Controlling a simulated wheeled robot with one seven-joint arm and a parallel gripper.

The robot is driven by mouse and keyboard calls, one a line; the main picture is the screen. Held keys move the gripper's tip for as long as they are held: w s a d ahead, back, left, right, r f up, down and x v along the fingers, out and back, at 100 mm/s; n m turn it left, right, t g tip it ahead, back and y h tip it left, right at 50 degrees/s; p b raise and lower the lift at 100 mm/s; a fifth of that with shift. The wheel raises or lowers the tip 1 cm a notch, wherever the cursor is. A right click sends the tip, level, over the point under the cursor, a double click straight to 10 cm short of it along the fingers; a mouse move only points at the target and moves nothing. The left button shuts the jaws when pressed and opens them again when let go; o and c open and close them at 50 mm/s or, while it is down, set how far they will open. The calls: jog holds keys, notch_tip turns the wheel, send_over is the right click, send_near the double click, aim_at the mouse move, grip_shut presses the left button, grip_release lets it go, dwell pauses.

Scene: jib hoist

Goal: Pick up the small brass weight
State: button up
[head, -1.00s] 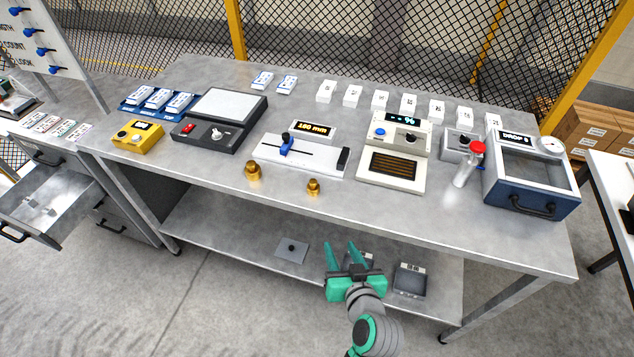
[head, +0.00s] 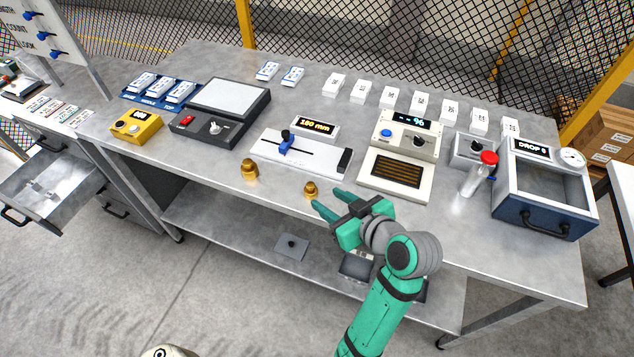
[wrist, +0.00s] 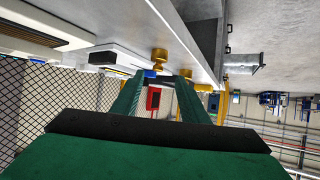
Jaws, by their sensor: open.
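The small brass weight (head: 311,190) stands upright near the front edge of the grey bench, in front of the white slide gauge. A larger brass weight (head: 250,169) stands to its left. My gripper (head: 325,201) is open, its two green fingers pointing left at the bench's front edge, with the tips close to the right of the small weight. Nothing is between the fingers in the head view. In the wrist view the brass weights (wrist: 159,56) show just beyond the fingertips (wrist: 162,78), partly overlapping each other; contact is not visible.
Behind the weights is the slide gauge (head: 305,158). A heater-like box with a slatted panel (head: 397,177) is close behind my gripper. A red-capped bottle (head: 477,177) and a blue drop box (head: 545,215) stand right. Bench surface around the weights is clear.

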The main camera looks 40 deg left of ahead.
aim_at(313, 188)
jog(key=x, duration=1)
jog(key=shift+w+a, duration=0.25)
jog(key=shift+a, duration=0.05)
grip_shut()
